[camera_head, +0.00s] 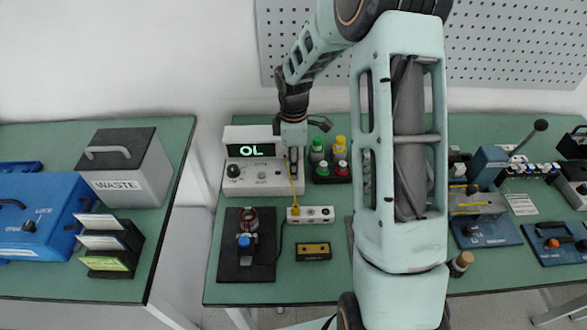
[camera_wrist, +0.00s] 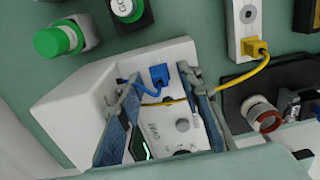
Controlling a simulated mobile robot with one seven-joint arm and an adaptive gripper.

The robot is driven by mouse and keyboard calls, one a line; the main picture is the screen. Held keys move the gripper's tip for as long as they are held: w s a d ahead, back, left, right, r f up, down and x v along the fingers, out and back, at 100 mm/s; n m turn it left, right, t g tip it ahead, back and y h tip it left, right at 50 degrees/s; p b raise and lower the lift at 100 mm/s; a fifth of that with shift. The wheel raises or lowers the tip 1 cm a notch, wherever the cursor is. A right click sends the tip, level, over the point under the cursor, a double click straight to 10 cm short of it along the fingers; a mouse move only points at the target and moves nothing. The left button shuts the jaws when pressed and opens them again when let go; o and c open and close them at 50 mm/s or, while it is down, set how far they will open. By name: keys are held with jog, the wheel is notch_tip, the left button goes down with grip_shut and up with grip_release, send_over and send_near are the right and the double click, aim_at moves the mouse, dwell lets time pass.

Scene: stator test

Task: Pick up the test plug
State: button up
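In the wrist view a blue plug (camera_wrist: 158,76) with a short blue cable sits at the white meter (camera_wrist: 85,88), between my finger ends. A yellow plug (camera_wrist: 256,48) sits on the white socket strip (camera_wrist: 243,18), and its yellow cable runs past my right finger to the meter. I cannot tell which plug is the test plug. My gripper (camera_wrist: 160,88) is open, its fingers well apart with nothing visibly clamped. In the head view my gripper (camera_head: 293,155) points down over the right part of the meter (camera_head: 245,183), which reads OL. The blue plug is hidden there.
Green and yellow buttons (camera_head: 318,150) stand just right of the meter. The strip (camera_head: 322,214), a black pad with a coil (camera_head: 238,262) and a small yellow-faced block (camera_head: 314,251) lie in front. A waste bin (camera_head: 128,165) is on the left table.

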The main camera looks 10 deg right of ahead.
grip_shut()
jog(key=shift+r, duration=0.1)
jog(key=shift+w+r, duration=0.1)
jog(key=shift+r, duration=0.4)
notch_tip(320, 180, up, 2)
jog(key=shift+r, duration=0.15)
jog(key=s+a+r, duration=0.1)
jog(key=s+r, duration=0.3)
jog(key=s, duration=0.3)
jog(key=s+a+r+b, duration=0.1)
jog(key=s+r, duration=0.4)
jog(key=s, duration=0.2)
jog(key=shift+a+r, duration=0.3)
jog(key=shift+a, duration=0.05)
jog(key=d+p, duration=0.1)
jog(key=d, duration=0.7)
jog(key=shift+d+p, duration=0.2)
jog(key=shift+p, duration=0.1)
